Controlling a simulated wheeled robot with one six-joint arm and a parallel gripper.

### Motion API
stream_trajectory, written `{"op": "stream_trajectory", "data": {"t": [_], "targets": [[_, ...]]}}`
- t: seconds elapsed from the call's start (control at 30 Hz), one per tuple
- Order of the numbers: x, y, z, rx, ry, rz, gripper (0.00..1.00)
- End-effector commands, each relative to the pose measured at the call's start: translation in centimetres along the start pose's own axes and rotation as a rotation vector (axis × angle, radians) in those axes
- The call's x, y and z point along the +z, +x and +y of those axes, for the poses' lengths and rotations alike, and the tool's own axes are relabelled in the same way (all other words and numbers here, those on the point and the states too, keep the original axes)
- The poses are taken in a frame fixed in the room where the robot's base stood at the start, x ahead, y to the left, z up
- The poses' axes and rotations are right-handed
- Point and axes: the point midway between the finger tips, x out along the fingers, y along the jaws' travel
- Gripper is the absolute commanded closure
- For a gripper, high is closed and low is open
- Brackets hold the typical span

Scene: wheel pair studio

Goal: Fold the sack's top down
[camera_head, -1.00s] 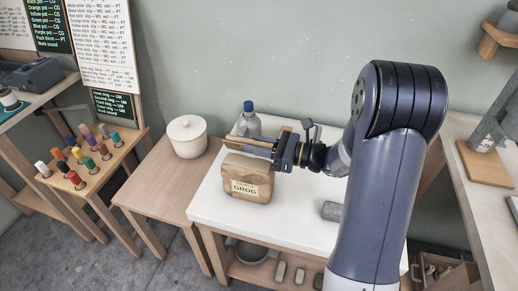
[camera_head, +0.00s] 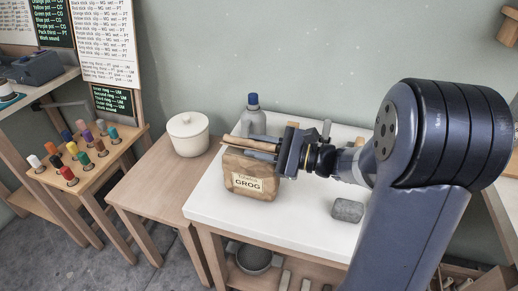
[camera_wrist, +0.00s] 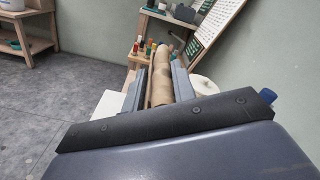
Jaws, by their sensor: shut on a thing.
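The brown paper sack labelled GROG (camera_head: 250,182) stands upright on the white table. Its top edge is a tan roll (camera_head: 236,141) lying across the top and sticking out to the left. My gripper (camera_head: 255,149) reaches in from the right, level with the sack's top, and is shut on that roll. In the wrist view the rolled top (camera_wrist: 161,82) lies lengthwise between the two fingers. The far side of the sack is hidden.
A blue-capped bottle (camera_head: 253,120) stands close behind the sack. A white lidded pot (camera_head: 188,136) is on the wooden table to the left. A grey block (camera_head: 347,210) lies right of the sack. The white tabletop (camera_head: 215,208) is clear in front.

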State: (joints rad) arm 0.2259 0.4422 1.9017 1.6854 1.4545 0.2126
Motion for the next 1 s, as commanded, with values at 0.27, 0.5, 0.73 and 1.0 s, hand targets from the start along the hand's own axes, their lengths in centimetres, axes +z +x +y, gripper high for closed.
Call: {"op": "stream_trajectory", "data": {"t": [0.27,0.5,0.73,1.0], "targets": [[-0.09,-0.01,0.11,0.001,-0.011,0.002,0.98],[-0.08,-0.01,0.08,0.001,-0.011,0.002,0.72],[-0.04,0.00,0.06,0.000,-0.011,0.001,0.59],[-0.03,-0.52,0.00,-0.001,-0.012,0.001,0.59]]}}
